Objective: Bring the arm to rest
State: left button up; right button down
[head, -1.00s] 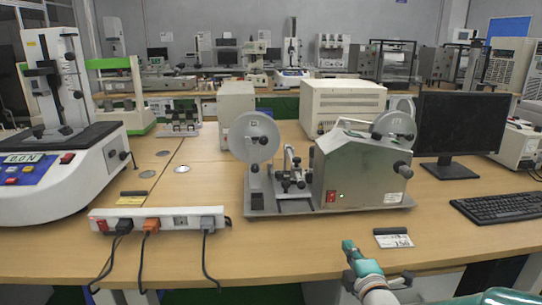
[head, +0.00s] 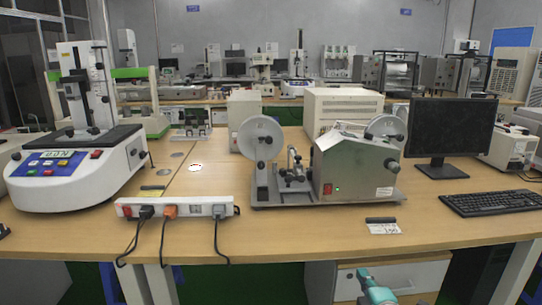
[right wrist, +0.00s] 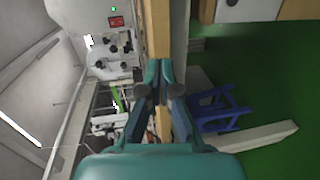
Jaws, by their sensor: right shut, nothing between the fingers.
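My right gripper (head: 364,273) shows at the bottom of the head view, a teal tip in front of the table's front edge and below its top, before a white drawer cabinet. In the right wrist view my right gripper (right wrist: 160,70) has its fingertips together, with nothing held between them. It is apart from the grey metal machine (head: 352,168) on the table. The rest of the right arm is mostly out of the head view. My left gripper is in neither view.
The wooden table (head: 285,233) carries a power strip (head: 180,208), a white force tester (head: 80,172), a monitor (head: 452,127), a keyboard (head: 495,202) and a small label card (head: 384,228). A blue stool (right wrist: 222,112) stands on the green floor in the right wrist view.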

jog(key=s+a+f+g+y, duration=0.1)
jog(key=s+a+f+g, duration=0.15)
jog(key=f, duration=0.45)
jog(key=s+a+f+g, duration=0.1)
jog(key=s+f, duration=0.2)
jog(key=f, duration=0.4)
jog(key=s+a+f+m+g+y, duration=0.1)
jog(key=s+a+f+m+g, duration=0.1)
jog(key=s+f+m+g, duration=0.45)
jog(key=s+a+f+m+g, duration=0.1)
jog(key=s+a+f+m, duration=0.2)
jog(key=s+f, duration=0.7)
jog(key=s+a+f+m+g+y, duration=0.15)
jog(key=s+m+g, duration=0.35)
jog(key=s+m, duration=0.55)
notch_tip(320, 180, up, 21)
jog(key=p, duration=2.1)
jog(key=shift+s+a, duration=0.25)
jog(key=shift+a, duration=0.1)
